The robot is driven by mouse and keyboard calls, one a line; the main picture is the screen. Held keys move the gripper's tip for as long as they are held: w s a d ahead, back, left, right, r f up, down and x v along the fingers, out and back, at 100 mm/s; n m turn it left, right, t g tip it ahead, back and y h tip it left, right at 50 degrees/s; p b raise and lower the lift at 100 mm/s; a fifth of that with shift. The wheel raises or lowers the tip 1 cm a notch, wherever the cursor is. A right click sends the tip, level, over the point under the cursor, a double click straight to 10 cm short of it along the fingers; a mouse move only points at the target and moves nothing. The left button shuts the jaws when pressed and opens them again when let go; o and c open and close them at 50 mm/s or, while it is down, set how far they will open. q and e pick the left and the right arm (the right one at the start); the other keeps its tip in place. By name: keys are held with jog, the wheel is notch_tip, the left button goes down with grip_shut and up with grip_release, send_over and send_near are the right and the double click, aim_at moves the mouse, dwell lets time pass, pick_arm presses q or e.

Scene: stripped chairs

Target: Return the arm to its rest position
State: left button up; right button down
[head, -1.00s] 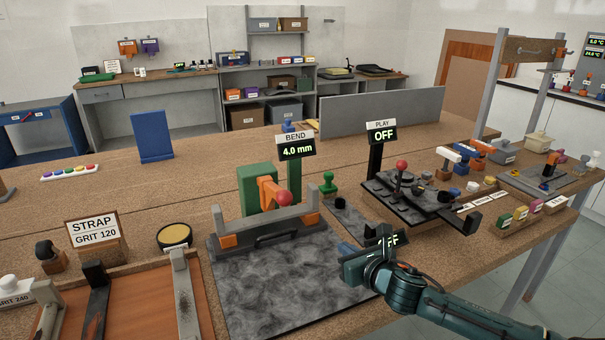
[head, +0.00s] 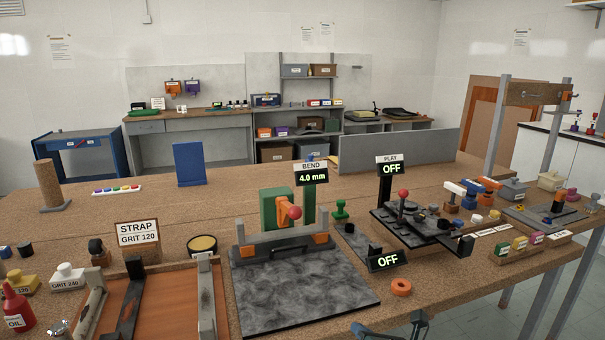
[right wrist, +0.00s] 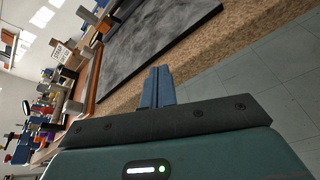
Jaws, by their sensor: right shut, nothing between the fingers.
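My right gripper (head: 362,329) shows only in part at the bottom edge of the head view, in front of the bench's front edge. In the right wrist view its blue fingers (right wrist: 158,86) are together with nothing between them. The fingers are clear of the dark stone slab (head: 300,290) and the bench edge, over the grey floor side. Most of the right arm is cut off by the frame.
An orange ring (head: 401,287) and an OFF display (head: 387,261) stand near the slab's right side. A bending fixture (head: 285,240) sits at the slab's back. A red oil bottle (head: 17,308) is at lower left. Floor right of the bench is clear.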

jog(key=s+a+f+m+g, duration=0.1)
jog(key=s+a+f+m, duration=0.1)
jog(key=s+f+m, duration=0.4)
jog(key=s+a+f+m, duration=0.1)
jog(key=s+a+m, duration=0.1)
jog(key=s+m, duration=0.75)
jog(key=s+d+f+m+h, duration=0.1)
jog(key=s+d+f+m, duration=0.1)
jog(key=s+m, duration=0.3)
jog(key=s+d+f+m+g+h, duration=0.1)
jog(key=s+d+m, duration=0.3)
jog(key=m, duration=0.7)
jog(key=shift+s+f, duration=0.6)
jog(key=shift+s, duration=0.1)
